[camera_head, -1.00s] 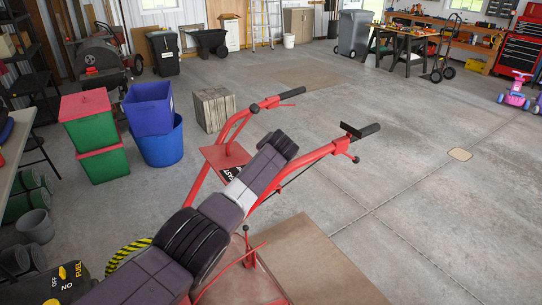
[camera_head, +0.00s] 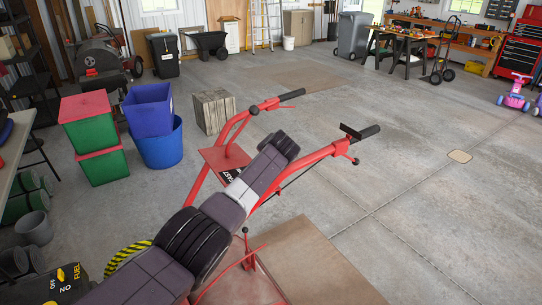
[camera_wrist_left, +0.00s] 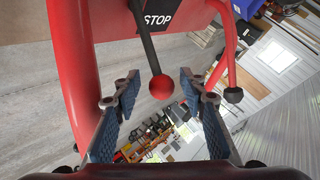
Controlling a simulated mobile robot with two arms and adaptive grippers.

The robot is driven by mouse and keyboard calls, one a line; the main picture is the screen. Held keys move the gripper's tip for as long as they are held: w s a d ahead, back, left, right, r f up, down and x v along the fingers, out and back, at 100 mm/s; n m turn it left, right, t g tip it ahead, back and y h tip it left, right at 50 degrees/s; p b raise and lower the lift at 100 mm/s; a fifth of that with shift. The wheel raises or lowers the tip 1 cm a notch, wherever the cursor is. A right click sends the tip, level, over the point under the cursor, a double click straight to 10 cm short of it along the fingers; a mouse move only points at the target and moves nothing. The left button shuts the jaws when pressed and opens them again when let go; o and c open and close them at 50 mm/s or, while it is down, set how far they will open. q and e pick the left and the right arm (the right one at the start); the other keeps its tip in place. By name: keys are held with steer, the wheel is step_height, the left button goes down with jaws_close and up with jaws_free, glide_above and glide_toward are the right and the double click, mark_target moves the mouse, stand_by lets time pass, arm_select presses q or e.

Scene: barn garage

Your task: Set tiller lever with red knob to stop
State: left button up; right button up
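The red tiller (camera_head: 318,158) stands in front of me in the head view, its two handlebars ending in black grips. In the left wrist view, a dark lever with a red ball knob (camera_wrist_left: 161,87) comes down past a black STOP label (camera_wrist_left: 158,20) on the red panel (camera_wrist_left: 105,20). My left gripper (camera_wrist_left: 160,112) is open. Its two fingers are apart, with the knob between them in the picture and a visible gap on both sides. In the head view my left arm reaches over the tiller and hides the lever and gripper. My right gripper is not in view.
Green and red bins (camera_head: 95,135), a blue bin (camera_head: 150,110) and a blue tub (camera_head: 160,148) stand left of the tiller. A wooden crate (camera_head: 213,110) is behind it. The concrete floor to the right is mostly clear. Another red bar with a dark knob (camera_wrist_left: 233,95) is near the right finger.

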arm_select(q)
steer(key=shift+s, duration=0.15)
steer(key=v, duration=1.1)
steer(key=shift+s+r, duration=0.25)
steer(key=shift+r, duration=0.05)
